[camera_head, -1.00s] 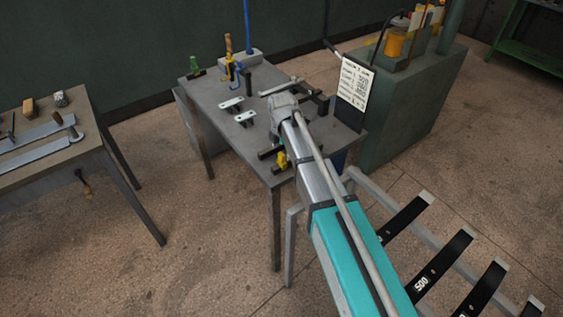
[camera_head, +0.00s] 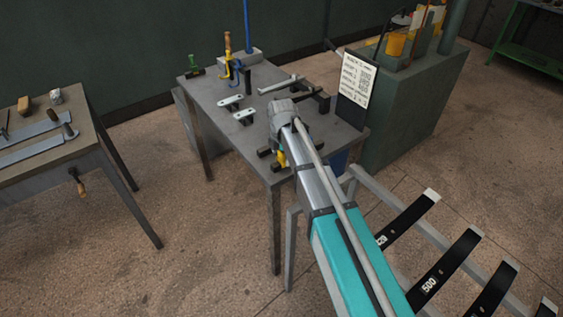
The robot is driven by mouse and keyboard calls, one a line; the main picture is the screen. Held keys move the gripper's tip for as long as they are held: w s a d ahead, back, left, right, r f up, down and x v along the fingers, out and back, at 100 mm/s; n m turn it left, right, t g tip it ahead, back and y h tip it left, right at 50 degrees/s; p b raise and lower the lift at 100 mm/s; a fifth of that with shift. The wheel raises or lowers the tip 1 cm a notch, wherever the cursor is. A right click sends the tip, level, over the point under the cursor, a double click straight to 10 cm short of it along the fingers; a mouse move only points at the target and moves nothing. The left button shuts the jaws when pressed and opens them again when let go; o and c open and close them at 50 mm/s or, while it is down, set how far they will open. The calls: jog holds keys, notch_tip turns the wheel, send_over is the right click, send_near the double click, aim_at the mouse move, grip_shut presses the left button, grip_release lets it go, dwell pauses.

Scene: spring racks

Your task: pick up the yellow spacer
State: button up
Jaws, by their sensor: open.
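A small yellow piece (camera_head: 282,158), which looks like the yellow spacer, is near the front corner of the grey metal table (camera_head: 225,133), among dark block-like parts. My arm covers part of it, so its full shape and what it rests on are unclear. My arm reaches over the table from the lower right. Its grey wrist (camera_head: 283,112) is just behind the yellow piece in the picture. No hold on the yellow piece shows.
Two pale-topped clamp-like parts (camera_head: 244,117) and a grey bar (camera_head: 280,85) lie on the table. A white written card (camera_head: 356,78) stands at its right edge. A rack with black numbered strips (camera_head: 443,266) is at lower right. A workbench (camera_head: 60,160) stands left; floor between is clear.

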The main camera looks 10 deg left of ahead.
jog(key=shift+f, duration=0.3)
jog(key=shift+c, duration=0.3)
jog(key=c, duration=0.9)
